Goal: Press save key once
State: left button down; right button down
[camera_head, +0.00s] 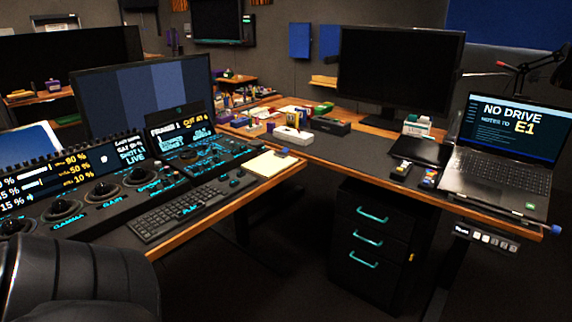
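The trackball panel (100,195) lies on the left desk, with several dark trackballs and cyan-lit keys and labels. One ring is labelled GAMMA, another GAIN. The display strip (75,172) along its back shows percentages and the word LIVE. A small screen (182,128) stands at the panel's right part, with lit keys (195,160) below it. I cannot make out which key is the save key at this size. A black keyboard (185,208) lies in front of the panel. Neither of my grippers is in view.
A black padded chair back (80,280) covers the lower left in front of the panel. A laptop (505,145) reading NO DRIVE sits on the right desk, beside a monitor (398,70). A drawer cabinet (375,240) stands below. A notepad (270,164) lies right of the panel.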

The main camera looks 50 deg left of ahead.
aim_at(234, 184)
jog(key=u, duration=0.55)
jog(key=i, duration=1.75)
jog(key=u, duration=1.9)
jog(key=i, duration=0.6)
jog(key=u, duration=0.45)
